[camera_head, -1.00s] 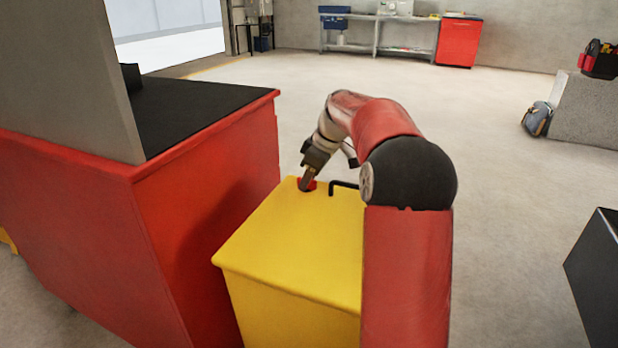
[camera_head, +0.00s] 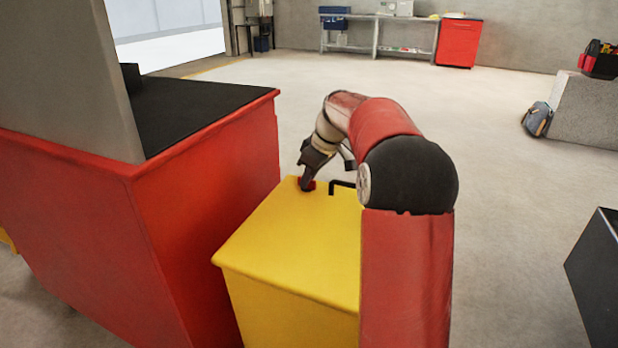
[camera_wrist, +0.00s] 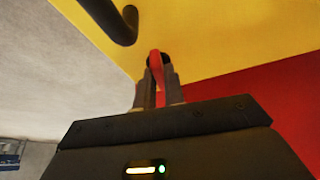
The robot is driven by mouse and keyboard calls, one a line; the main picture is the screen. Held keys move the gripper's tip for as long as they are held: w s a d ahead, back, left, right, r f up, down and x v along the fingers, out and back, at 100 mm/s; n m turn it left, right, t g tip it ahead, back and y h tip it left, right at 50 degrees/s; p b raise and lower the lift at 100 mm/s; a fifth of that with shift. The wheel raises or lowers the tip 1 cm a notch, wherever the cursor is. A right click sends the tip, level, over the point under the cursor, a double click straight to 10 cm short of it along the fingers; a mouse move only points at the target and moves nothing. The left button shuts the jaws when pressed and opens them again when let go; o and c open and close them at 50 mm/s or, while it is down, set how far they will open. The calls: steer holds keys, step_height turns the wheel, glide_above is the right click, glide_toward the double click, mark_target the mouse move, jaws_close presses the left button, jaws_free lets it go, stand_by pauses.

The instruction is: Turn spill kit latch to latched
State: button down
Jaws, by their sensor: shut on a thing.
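The spill kit is a yellow box (camera_head: 290,240) in the middle of the head view, beside a red cabinet. Its latch is a small red piece (camera_head: 309,186) at the far left corner of the lid, mostly hidden by my gripper (camera_head: 306,186). In the wrist view the red latch (camera_wrist: 157,68) stands between the two fingers of my gripper (camera_wrist: 158,85), which are shut on it. The yellow box face (camera_wrist: 220,35) lies just beyond the fingertips. The exact angle of the latch is hard to tell.
A black bent handle (camera_head: 343,184) stands on the lid right of the latch; it shows close by in the wrist view (camera_wrist: 118,25). The tall red cabinet (camera_head: 205,200) stands tight on the left. Open floor (camera_head: 490,180) lies to the right.

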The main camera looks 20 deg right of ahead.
steer(key=m+h, duration=0.1)
steer(key=m, duration=0.3)
steer(key=shift+a+r+t, duration=0.1)
steer(key=shift+a+t, duration=0.05)
steer(key=shift+t, duration=0.25)
steer(key=m+h+p, duration=0.1)
steer(key=m+h, duration=0.1)
steer(key=m, duration=0.2)
steer(key=shift+a, duration=0.1)
steer(key=m, duration=0.2)
steer(key=m+h+p, duration=0.1)
steer(key=m, duration=0.1)
steer(key=shift+a+h, duration=0.1)
steer(key=shift+h, duration=0.2)
steer(key=shift+w+m+g+h+p, duration=0.1)
steer(key=shift+m+g+h+p, duration=0.5)
steer(key=shift+m, duration=1.5)
steer(key=c, duration=1.5)
jaws_free()
